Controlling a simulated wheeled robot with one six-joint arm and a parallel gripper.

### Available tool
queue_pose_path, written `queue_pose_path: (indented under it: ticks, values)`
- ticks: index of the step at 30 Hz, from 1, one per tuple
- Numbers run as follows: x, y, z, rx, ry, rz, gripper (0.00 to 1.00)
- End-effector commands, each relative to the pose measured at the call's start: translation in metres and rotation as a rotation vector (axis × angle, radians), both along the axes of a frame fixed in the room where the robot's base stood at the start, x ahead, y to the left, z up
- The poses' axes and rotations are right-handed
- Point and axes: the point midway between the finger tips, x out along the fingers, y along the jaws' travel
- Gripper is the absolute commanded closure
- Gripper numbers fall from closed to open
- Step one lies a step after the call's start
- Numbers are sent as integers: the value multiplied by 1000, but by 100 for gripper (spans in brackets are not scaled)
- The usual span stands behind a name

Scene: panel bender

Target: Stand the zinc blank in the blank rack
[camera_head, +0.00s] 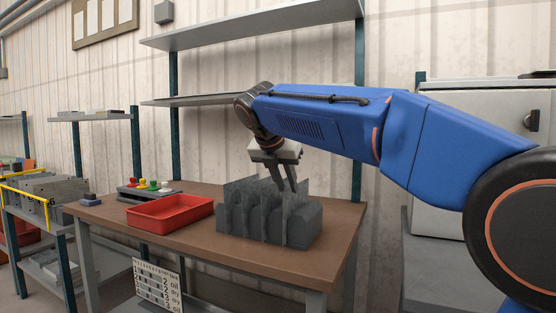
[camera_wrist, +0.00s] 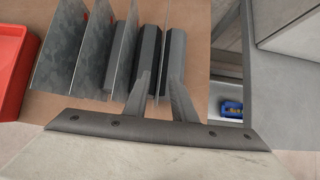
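The dark grey blank rack (camera_head: 308,225) stands on the brown bench, with several thin, mottled grey zinc sheets upright among its dividers. In the wrist view the rack (camera_wrist: 176,50) has sheets in its slots to the left, and a zinc sheet (camera_wrist: 123,50) stands beside the dark dividers. My gripper (camera_head: 286,188) is just above the rack's right part, pointing down. Its two fingers (camera_wrist: 160,82) are apart. A thin pale edge shows between the dividers ahead of them; I cannot tell whether it is a separate blank. Slot bottoms are hidden.
A red tray (camera_head: 170,213) lies left of the rack, with a box of coloured knobs (camera_head: 150,188) behind it. Upright posts and shelves (camera_head: 250,30) stand behind the bench (camera_head: 260,262). A pale cabinet (camera_head: 480,110) is at the right. The bench front is clear.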

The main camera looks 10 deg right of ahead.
Motion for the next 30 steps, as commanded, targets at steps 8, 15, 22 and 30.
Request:
queue_pose_path:
  ticks: [8, 15, 22, 30]
  values:
    - [-25, 19, 42, 2, -3, 2, 76]
    - [-49, 37, 81, 1, -3, 2, 76]
    - [-68, 51, 112, 1, -2, 2, 76]
    - [-78, 57, 128, 1, -2, 0, 76]
